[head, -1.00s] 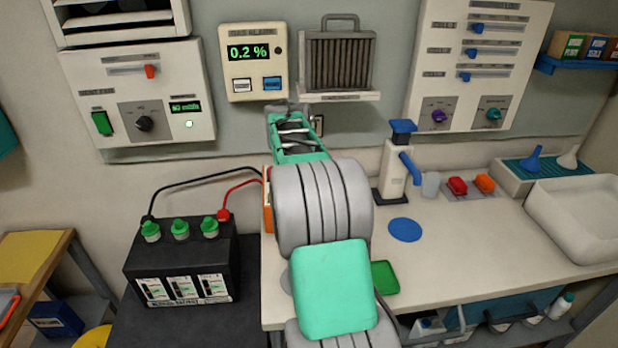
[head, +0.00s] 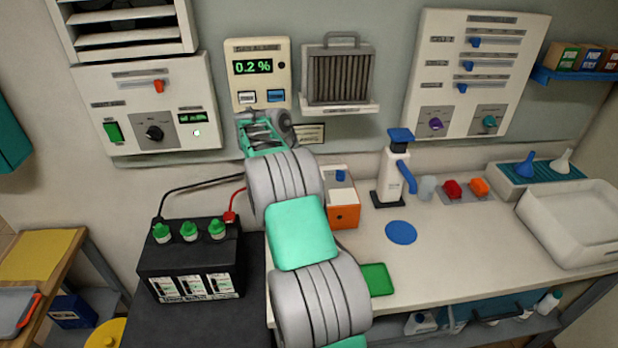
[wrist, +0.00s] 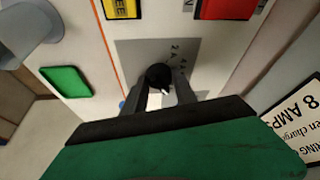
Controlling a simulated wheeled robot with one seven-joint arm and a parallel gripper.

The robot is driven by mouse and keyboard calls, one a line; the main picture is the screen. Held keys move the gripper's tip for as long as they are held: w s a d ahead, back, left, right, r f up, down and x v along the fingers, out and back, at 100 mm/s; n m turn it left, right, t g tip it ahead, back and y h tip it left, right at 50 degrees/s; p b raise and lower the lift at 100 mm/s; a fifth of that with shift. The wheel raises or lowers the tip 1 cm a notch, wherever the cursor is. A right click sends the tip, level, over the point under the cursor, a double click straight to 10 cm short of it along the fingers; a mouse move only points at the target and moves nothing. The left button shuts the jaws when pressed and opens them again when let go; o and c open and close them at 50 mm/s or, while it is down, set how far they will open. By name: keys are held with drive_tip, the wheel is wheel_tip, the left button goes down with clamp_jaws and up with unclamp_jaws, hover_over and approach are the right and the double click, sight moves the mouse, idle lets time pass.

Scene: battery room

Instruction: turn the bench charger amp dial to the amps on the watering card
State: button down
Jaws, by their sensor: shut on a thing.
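The amp dial (wrist: 157,74) is a small black knob with a white pointer, on a grey plate marked 2 A and 4 A among other marks. My gripper (wrist: 162,88) has its two dark fingers shut on either side of this knob in the wrist view. The pointer faces down and slightly right there; its exact setting cannot be read. The watering card (wrist: 298,123) shows "8 AMPS" at the right; it also hangs on the wall in the head view (head: 311,134). The orange and white charger (head: 343,213) stands on the bench, partly behind my arm, which hides the gripper.
A black battery (head: 190,262) with green caps stands left of my arm, with black and red leads. A green tray (head: 377,279), blue disc (head: 401,232) and pump bottle (head: 391,172) are on the bench. The gas alarm (head: 257,73) hangs above my wrist.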

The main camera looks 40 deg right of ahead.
drive_tip(key=shift+m+p, duration=0.45)
drive_tip(key=shift+m, duration=0.15)
drive_tip(key=shift+g, duration=0.3)
drive_tip(key=c, duration=1)
unclamp_jaws()
drive_tip(key=p+v, duration=0.2)
drive_tip(key=v, duration=0.5)
drive_tip(key=shift+r+p, duration=0.4)
drive_tip(key=shift+w, duration=0.1)
